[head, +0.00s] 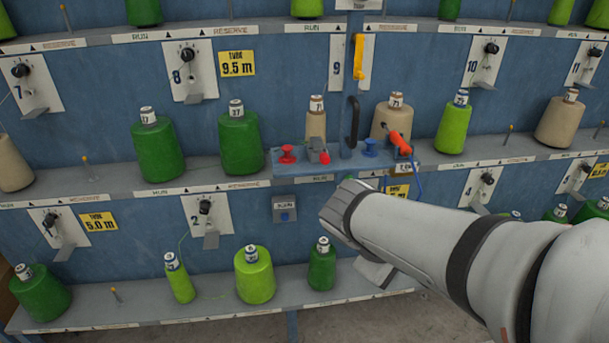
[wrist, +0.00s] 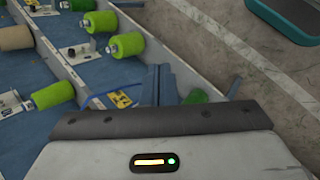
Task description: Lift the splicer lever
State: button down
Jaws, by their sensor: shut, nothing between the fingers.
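A small grey device (head: 317,147) with a red-tipped lever (head: 324,158) sits on the blue ledge (head: 290,165) in the middle of the rack; it appears to be the splicer and its lever. The lever points down towards the front. In the head view my arm's end is lower and to the right of the lever, apart from it, and the fingers are hidden. In the wrist view my gripper (wrist: 158,72) shows as two narrow fingers close together, with nothing visible between them. The lever cannot be made out in the wrist view.
Beside the device are a red knob (head: 287,153), a black handle (head: 352,121), a blue knob (head: 370,148) and an orange-red tool (head: 398,140) with a blue cable. Green and beige cones crowd the shelves. Bare floor (wrist: 270,85) and a teal-edged object (wrist: 285,18) lie right in the wrist view.

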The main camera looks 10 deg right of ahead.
jog(key=w+f+n+t+h+b, duration=0.55)
jog(key=w+n+b, duration=0.3)
jog(key=b, duration=0.25)
jog(key=w+a+f+n+t+y+b, duration=0.1)
jog(key=w+a+n+t+y+b, duration=0.3)
jog(key=w+a+n+t+b, duration=0.4)
jog(key=a+n+t+b, duration=0.2)
jog(key=a+n+t, duration=0.2)
jog(key=a+t, duration=0.1)
jog(key=shift+w+a, duration=0.15)
jog(key=shift+a, duration=0.75)
jog(key=shift+f+t+y, duration=0.1)
jog(key=shift+t+y, duration=0.15)
jog(key=s+d+r+b+x, duration=0.1)
jog(key=r+x, duration=0.1)
jog(key=x, duration=1.1)
jog(key=shift+s+r+b, duration=0.15)
jog(key=shift+s+b, duration=0.05)
jog(key=shift+b, duration=0.1)
